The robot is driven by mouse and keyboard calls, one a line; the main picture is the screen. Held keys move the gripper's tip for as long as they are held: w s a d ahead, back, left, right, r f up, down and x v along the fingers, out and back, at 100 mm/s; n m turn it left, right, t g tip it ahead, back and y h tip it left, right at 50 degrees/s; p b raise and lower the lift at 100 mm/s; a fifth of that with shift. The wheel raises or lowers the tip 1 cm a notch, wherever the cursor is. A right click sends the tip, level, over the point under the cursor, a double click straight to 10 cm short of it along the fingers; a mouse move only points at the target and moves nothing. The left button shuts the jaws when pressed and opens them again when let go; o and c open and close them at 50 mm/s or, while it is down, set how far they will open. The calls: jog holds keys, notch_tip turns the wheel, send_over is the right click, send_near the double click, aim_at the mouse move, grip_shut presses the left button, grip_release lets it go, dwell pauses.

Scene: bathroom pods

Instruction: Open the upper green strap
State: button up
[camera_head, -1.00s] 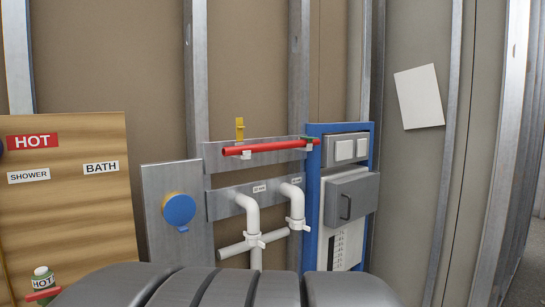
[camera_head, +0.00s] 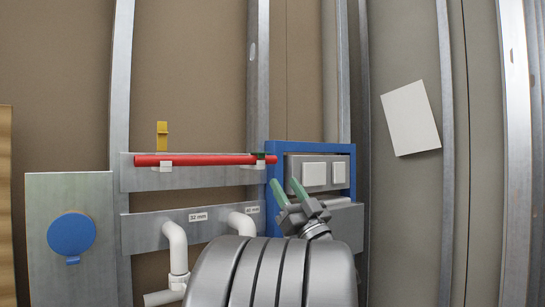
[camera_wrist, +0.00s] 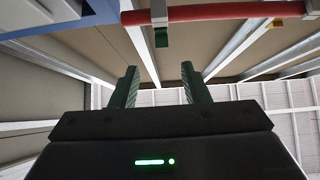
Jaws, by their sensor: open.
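The green strap (camera_head: 259,156) is a small dark green piece over the right end of the red pipe (camera_head: 205,160), at a white clip (camera_head: 259,165). In the wrist view the strap (camera_wrist: 162,38) shows beside the red pipe (camera_wrist: 220,12), above the gap between my fingers. I cannot tell how it is latched. My gripper (camera_head: 288,188) has green fingers, spread and empty. It is in front of the blue frame, below and right of the strap in the head view, and apart from it. Both fingers (camera_wrist: 160,85) show in the wrist view.
A yellow strap (camera_head: 162,136) stands upright above the pipe's left clip. Below are white drain pipes (camera_head: 176,250) on a lower metal plate. The blue frame (camera_head: 273,205) with white buttons (camera_head: 314,174) stands right of the pipe. A blue round cap (camera_head: 72,234) is at left.

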jog(key=p+x, duration=0.2)
jog(key=x, duration=1.1)
jog(key=shift+w+a+r, duration=0.1)
jog(key=shift+a+r, duration=0.1)
jog(key=shift+r, duration=0.15)
grip_shut()
